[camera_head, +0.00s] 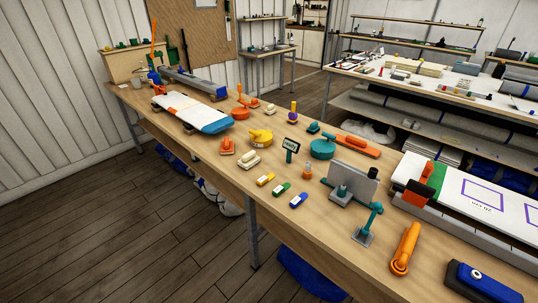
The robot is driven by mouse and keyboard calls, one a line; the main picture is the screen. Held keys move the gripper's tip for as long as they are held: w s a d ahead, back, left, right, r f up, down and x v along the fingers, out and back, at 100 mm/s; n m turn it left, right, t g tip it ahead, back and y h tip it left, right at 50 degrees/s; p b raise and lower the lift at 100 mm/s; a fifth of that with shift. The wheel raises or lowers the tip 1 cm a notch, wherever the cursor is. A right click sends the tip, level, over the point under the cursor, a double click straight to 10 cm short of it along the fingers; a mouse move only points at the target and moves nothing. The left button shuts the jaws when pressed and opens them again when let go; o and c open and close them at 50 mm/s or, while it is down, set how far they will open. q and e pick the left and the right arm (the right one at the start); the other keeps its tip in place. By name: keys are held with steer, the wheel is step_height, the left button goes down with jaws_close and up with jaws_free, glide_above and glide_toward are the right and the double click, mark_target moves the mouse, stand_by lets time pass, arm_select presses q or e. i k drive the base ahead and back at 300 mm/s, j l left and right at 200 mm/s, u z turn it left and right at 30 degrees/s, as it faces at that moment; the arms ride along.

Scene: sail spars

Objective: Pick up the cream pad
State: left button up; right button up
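A cream pad-like block (249,159) lies on the long wooden table, left of the middle, beside a small orange piece (227,147) and in front of a yellow round piece (260,137). A second small cream piece (270,108) lies farther back, right of an orange round piece (241,110). Both are small in this view, and I cannot tell which one is the cream pad. No gripper shows in the head view.
A grey plate stand (352,185) stands to the right. Bare wood (325,250) shows toward the front edge.

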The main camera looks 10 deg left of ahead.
mark_target(250, 159)
steer(key=i+j+z, duration=0.25)
steer(key=j+z, duration=0.2)
steer(key=i+j+z, duration=0.25)
steer(key=j, duration=0.15)
steer(key=j+z, duration=0.2)
steer(key=k+j, duration=0.05)
steer(key=j, duration=0.05)
